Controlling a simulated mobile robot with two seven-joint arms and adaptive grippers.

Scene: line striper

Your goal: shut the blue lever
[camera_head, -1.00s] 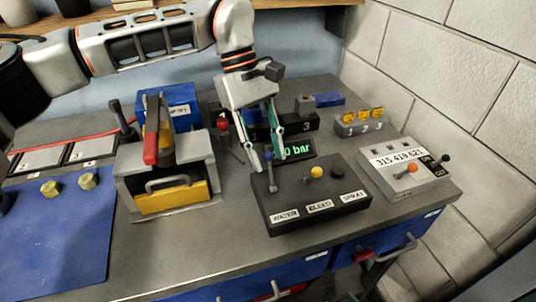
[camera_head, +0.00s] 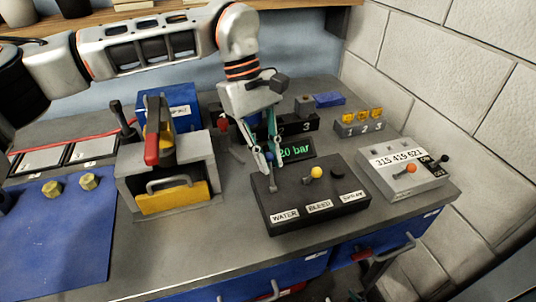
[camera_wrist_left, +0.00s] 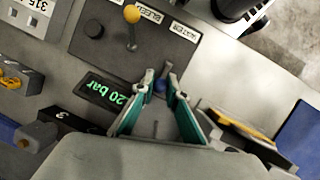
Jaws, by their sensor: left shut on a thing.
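The blue lever (camera_head: 273,185) stands above the WATER label on the dark control box (camera_head: 315,222). Its grey stem shows in the head view, and its blue knob (camera_wrist_left: 160,86) shows in the left wrist view between the fingertips. My left gripper (camera_head: 269,165) reaches down from above and is shut on the blue lever near its top. The fingers hide much of the knob in the head view. My right gripper is not in view.
A yellow-knobbed lever (camera_head: 316,172) by BLEED and a black knob (camera_head: 338,172) by SPRAY are beside it. A green display (camera_head: 296,149) reading 20 bar is behind. A grey box with a red-handled lever (camera_head: 152,150) stands left; a grey switch panel (camera_head: 405,172) stands right.

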